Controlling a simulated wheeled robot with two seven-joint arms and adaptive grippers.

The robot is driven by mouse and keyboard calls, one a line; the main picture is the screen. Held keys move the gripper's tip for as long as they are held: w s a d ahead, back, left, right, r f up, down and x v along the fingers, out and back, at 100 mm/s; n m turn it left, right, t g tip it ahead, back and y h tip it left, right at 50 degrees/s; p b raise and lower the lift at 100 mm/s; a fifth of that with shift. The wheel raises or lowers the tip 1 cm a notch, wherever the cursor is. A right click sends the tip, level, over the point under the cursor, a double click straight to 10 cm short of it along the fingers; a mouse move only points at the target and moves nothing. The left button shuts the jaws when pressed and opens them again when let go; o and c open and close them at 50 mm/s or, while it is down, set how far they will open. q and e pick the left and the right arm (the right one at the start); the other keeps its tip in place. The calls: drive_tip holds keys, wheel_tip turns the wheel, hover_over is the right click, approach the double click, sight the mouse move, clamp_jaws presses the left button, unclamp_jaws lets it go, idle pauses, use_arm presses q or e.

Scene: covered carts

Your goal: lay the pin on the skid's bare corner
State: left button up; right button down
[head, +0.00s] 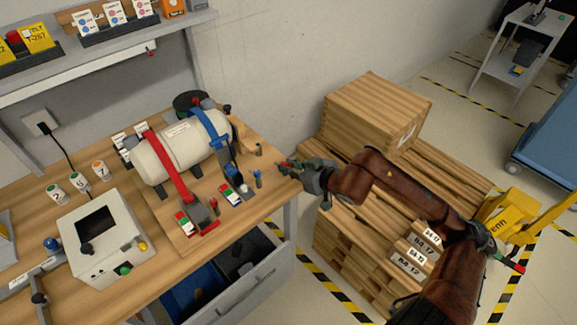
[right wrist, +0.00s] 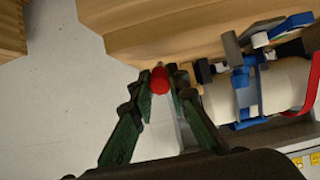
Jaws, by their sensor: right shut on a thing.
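My right gripper (head: 285,165) is just off the bench's right edge, in the gap between the bench and the skid. It is shut on the pin (right wrist: 160,80), whose red end shows between the fingertips in the right wrist view, where the gripper (right wrist: 162,76) is seen from behind. The rest of the pin is mostly hidden by the fingers. The skid (head: 445,182) is a stack of wooden pallets at right, with a wooden box on its far part. My right arm crosses over the skid and hides part of its top. My left gripper is out of view.
The wooden box (head: 372,105) fills the skid's back. The bench (head: 160,225) carries a cream cylinder (head: 185,148) held by red and blue straps and a control box (head: 103,240). A yellow pallet truck (head: 508,215) stands right of the skid. Striped tape marks the floor.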

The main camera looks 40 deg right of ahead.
drive_tip(key=shift+f+b, duration=0.3)
drive_tip(key=shift+f, duration=0.05)
drive_tip(key=c, duration=1.8)
unclamp_jaws()
drive_tip(key=shift+s, duration=0.1)
drive_tip(key=v, duration=1.1)
drive_tip(key=shift+s+r, duration=0.25)
drive_tip(key=shift+s, duration=0.1)
drive_tip(key=shift+d, duration=0.1)
